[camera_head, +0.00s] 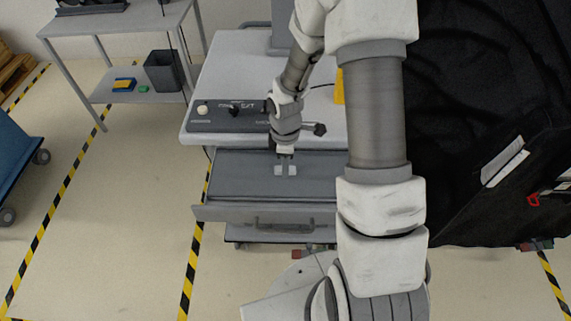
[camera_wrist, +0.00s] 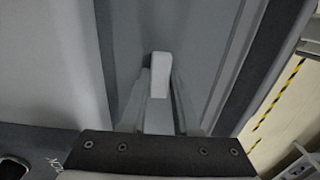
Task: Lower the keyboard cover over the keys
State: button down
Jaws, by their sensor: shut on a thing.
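The keyboard cover (camera_head: 235,173) is a flat grey panel at the front of the grey cart, below its control panel. My gripper (camera_head: 285,170) points down at it and is shut on a small pale tab on it. In the wrist view my gripper (camera_wrist: 159,95) has one finger on each side of the pale tab (camera_wrist: 160,72), with the grey cover surface (camera_wrist: 125,40) around it. No keys show. I cannot tell how far the cover is tilted. My arm hides its right end.
The cart top (camera_head: 228,75) carries a dark control panel (camera_head: 225,115) with a knob. A drawer-like front edge (camera_head: 235,214) juts out below the cover. A black draped cover (camera_head: 470,120) fills the right. A side table (camera_head: 120,22) stands back left.

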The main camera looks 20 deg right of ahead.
jog(key=shift+f, duration=0.15)
jog(key=c, duration=0.6)
grip_release()
notch_tip(320, 180, up, 18)
jog(key=shift+f+p, duration=0.25)
jog(key=shift+p, duration=0.6)
jog(key=s+r+m+t, duration=0.2)
jog(key=s+r+m, duration=0.2)
jog(key=s+r, duration=0.1)
jog(key=s+r+m+t, duration=0.1)
jog(key=s+r+m, duration=0.4)
jog(key=s+r, duration=0.1)
jog(key=s+a+r+m+t, duration=0.1)
jog(key=s+r+m+t, duration=0.1)
jog(key=s+r+m, duration=0.3)
jog(key=shift+s+r+t, duration=0.2)
jog(key=shift+s+t, duration=0.1)
jog(key=shift+s, duration=0.35)
